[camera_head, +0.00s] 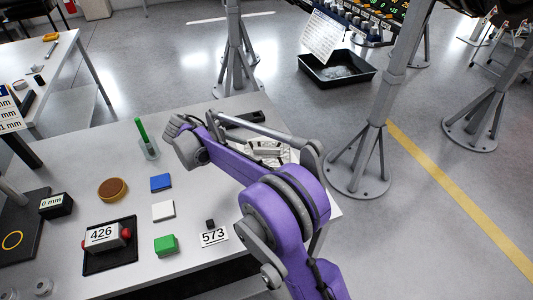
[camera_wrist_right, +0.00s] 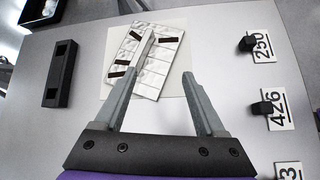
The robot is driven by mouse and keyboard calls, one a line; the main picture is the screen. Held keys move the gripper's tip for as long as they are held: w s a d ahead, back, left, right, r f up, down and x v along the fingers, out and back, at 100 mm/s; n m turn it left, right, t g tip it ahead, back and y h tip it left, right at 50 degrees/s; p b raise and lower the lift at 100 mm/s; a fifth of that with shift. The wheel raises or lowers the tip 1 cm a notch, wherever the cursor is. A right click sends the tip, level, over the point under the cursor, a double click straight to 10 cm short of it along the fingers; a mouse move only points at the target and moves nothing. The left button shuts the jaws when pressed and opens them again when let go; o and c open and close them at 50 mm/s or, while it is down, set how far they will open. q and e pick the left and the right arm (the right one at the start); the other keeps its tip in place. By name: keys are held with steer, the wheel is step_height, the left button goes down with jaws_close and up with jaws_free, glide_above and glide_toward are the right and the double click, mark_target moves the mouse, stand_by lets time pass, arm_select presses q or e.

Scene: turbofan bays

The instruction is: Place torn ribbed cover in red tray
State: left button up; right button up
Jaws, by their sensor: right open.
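A white ribbed panel with several dark slots or tears (camera_wrist_right: 150,85) lies on a pale square sheet on the table; it looks like the ribbed cover. It also shows partly in the head view (camera_head: 270,150), behind my purple right arm. My right gripper (camera_wrist_right: 160,70) is open, its two fingers spread over the near part of the panel with nothing held between them. In the head view the fingers are mostly hidden by the arm. No red tray shows in either view. My left gripper is not in view.
A black block with two holes (camera_wrist_right: 60,72) lies beside the sheet. Number tags 250 (camera_wrist_right: 263,47) and 426 (camera_wrist_right: 278,108) stand opposite. Blue (camera_head: 160,182), white (camera_head: 163,210) and green (camera_head: 165,245) blocks lie on the table. A black tray (camera_head: 308,70) is on the floor.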

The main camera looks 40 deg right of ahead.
mark_target(266, 149)
steer(key=shift+n+g+h, duration=0.8)
steer(key=shift+n+h, duration=0.1)
steer(key=w, duration=0.1)
steer(key=w+d+f, duration=0.1)
steer(key=w+f, duration=0.1)
steer(key=shift+w+d+f, duration=0.1)
steer(key=shift+w+d, duration=0.15)
steer(key=shift+d, duration=0.15)
steer(key=shift+w+d+f, duration=0.1)
steer(key=shift+d+f, duration=0.25)
steer(key=shift+d, duration=0.05)
steer(key=x, duration=1)
steer(key=shift+d+r+p, duration=0.15)
steer(key=shift+d+p, duration=0.05)
steer(key=shift+p, duration=0.15)
steer(key=shift+a, duration=0.1)
jaws_close()
